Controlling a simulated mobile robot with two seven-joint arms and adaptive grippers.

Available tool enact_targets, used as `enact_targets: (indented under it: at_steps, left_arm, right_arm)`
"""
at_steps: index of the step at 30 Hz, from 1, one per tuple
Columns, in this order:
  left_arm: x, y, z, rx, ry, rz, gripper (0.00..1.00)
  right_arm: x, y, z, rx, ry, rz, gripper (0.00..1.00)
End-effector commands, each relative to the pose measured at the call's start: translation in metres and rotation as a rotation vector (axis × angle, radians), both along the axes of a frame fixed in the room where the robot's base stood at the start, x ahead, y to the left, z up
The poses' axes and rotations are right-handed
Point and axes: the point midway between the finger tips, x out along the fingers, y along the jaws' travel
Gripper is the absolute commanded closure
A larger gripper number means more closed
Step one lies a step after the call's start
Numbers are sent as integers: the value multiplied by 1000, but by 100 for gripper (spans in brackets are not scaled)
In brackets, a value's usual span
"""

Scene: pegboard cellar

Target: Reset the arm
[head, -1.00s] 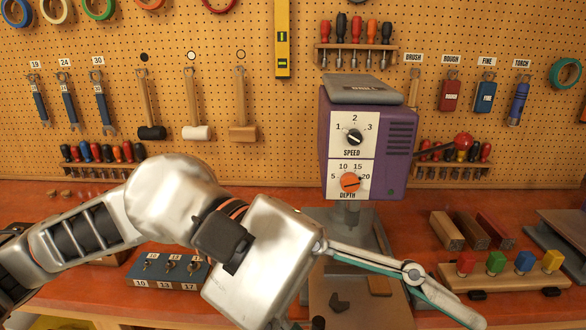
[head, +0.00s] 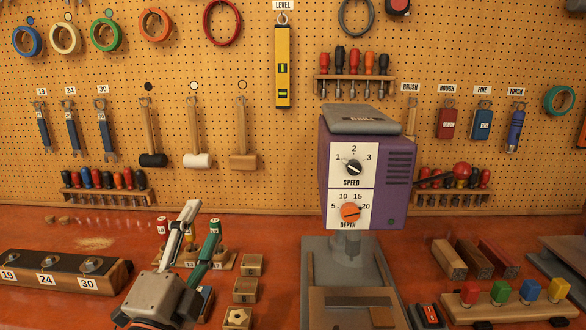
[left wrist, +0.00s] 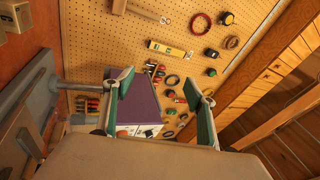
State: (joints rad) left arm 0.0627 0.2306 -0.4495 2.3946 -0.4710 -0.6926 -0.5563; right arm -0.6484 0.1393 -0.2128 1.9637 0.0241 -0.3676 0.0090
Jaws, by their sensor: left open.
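My left gripper (head: 200,238) is low at the left of the drill press in the head view, pointing up and away over the red bench. Its two fingers with green pads are apart, with nothing between them. In the left wrist view the open fingers (left wrist: 165,105) frame the purple drill press head (left wrist: 140,104), which stands beyond them. The drill press (head: 368,170) has a speed knob (head: 354,167) and an orange depth knob (head: 350,212). My right gripper is in neither view.
Small wooden boxes (head: 245,290) stand right of my left gripper. A block labelled 19, 24, 30 (head: 68,281) lies at the left. Coloured pegs (head: 500,292) and wood blocks (head: 475,258) are at the right. The pegboard (head: 210,110) with hung tools closes the back.

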Motion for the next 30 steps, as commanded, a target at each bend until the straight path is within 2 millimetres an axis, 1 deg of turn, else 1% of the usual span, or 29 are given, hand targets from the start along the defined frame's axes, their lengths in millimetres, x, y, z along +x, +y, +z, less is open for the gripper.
enact_targets:
  at_steps: [1,2,3,5,6,8,9,11,12,13,15,18,24,30]
  left_arm:
    - [1,18,-33,-49,100,40,44]
    - [1,29,-51,-78,155,63,44]
    - [-1,43,-75,-115,228,96,44]
    - [-7,62,-111,-168,332,147,44]
    - [-13,75,-135,-201,401,182,44]
    - [-26,94,-170,-247,500,239,44]
    - [-37,105,-193,-278,564,277,44]
    - [-54,122,-225,-318,655,335,44]
    - [-67,132,-243,-341,708,371,44]
    - [-76,139,-255,-356,744,397,44]
    - [-95,151,-279,-385,815,449,44]
    - [-120,165,-305,-415,896,512,44]
    - [-166,187,-341,-456,1020,618,44]
    - [-207,202,-369,-485,1120,710,44]
  right_arm:
    - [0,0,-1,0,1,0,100]
    - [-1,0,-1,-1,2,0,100]
    - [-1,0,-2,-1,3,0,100]
    - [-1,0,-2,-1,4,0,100]
    - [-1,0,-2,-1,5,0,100]
    - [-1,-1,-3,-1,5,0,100]
    - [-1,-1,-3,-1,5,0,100]
    - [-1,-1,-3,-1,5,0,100]
    - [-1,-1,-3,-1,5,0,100]
    - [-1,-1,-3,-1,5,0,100]
    - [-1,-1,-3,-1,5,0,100]
    - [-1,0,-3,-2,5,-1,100]
    - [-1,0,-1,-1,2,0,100]
    - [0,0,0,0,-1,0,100]
